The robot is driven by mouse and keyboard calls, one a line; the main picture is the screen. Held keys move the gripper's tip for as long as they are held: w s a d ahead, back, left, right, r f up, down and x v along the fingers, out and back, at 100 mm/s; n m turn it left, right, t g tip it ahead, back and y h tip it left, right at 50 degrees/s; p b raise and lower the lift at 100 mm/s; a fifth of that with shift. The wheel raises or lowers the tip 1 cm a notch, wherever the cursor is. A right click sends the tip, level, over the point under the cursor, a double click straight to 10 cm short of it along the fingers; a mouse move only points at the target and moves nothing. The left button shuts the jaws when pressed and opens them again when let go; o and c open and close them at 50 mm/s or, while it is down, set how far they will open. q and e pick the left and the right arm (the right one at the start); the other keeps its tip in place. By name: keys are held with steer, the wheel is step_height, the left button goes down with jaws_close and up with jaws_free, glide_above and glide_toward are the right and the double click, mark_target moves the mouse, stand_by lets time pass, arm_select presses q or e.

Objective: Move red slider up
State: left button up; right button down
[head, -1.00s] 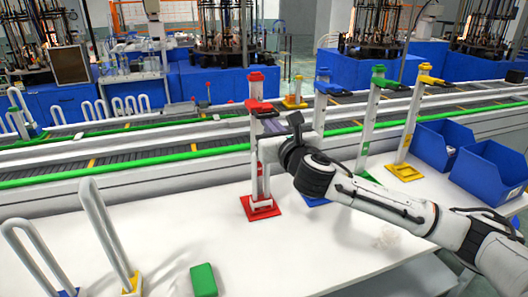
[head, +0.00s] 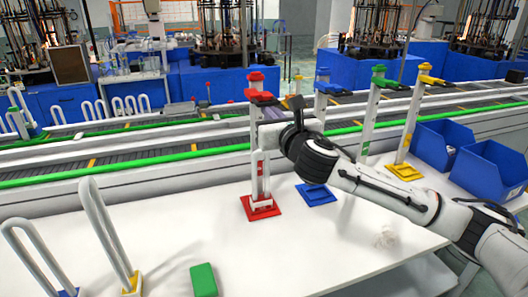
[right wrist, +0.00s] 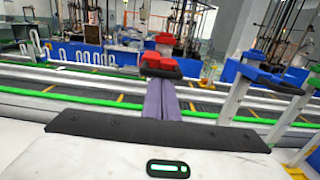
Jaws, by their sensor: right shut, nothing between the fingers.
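The red slider (head: 261,97) is a red block near the top of an upright white post (head: 260,150), a little below its red cap (head: 256,76). The post stands on a red base (head: 261,207) on the white table. My right gripper (head: 271,113) is shut and empty, just below the slider's right part. In the right wrist view, the purple-grey fingers (right wrist: 163,92) lie together right under the slider (right wrist: 160,66). They appear to touch its underside, but the contact is not clear. My left gripper is out of view.
Similar stands with a blue base (head: 316,194), green sliders (head: 379,83) and a yellow base (head: 404,172) stand to the right. Blue bins (head: 488,172) are further right. White loops (head: 105,235) and a green block (head: 203,280) are front left. A conveyor runs behind.

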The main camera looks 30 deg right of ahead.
steer(key=f+v, duration=0.1)
steer(key=v, duration=0.9)
steer(key=shift+f, duration=0.25)
stand_by(0.4)
stand_by(0.4)
steer(key=s+a+f+m+g+y, duration=0.1)
steer(key=s+a+f+m+g, duration=0.25)
steer(key=f+m, duration=0.5)
steer(key=s+a+f+m+g+y, duration=0.1)
steer(key=s+a+f+m+g, duration=0.3)
steer(key=f, duration=0.7)
steer(key=s+a+f+m+g+y, duration=0.1)
steer(key=s+a+f+m+g, duration=0.15)
steer(key=s+f+m, duration=0.6)
steer(key=s+a+f+m+g+y, duration=0.2)
steer(key=s+f+m+g, duration=0.3)
steer(key=s+m, duration=0.6)
steer(key=w+a+f+t+y, duration=0.1)
steer(key=a+f+t, duration=0.2)
steer(key=f, duration=0.4)
steer(key=w+a+f+t, duration=0.1)
steer(key=a+f+t, duration=0.1)
steer(key=f, duration=0.4)
steer(key=shift+a+f+n+t+y, duration=0.35)
steer(key=shift+n+t+y, duration=0.05)
steer(key=shift+t, duration=0.2)
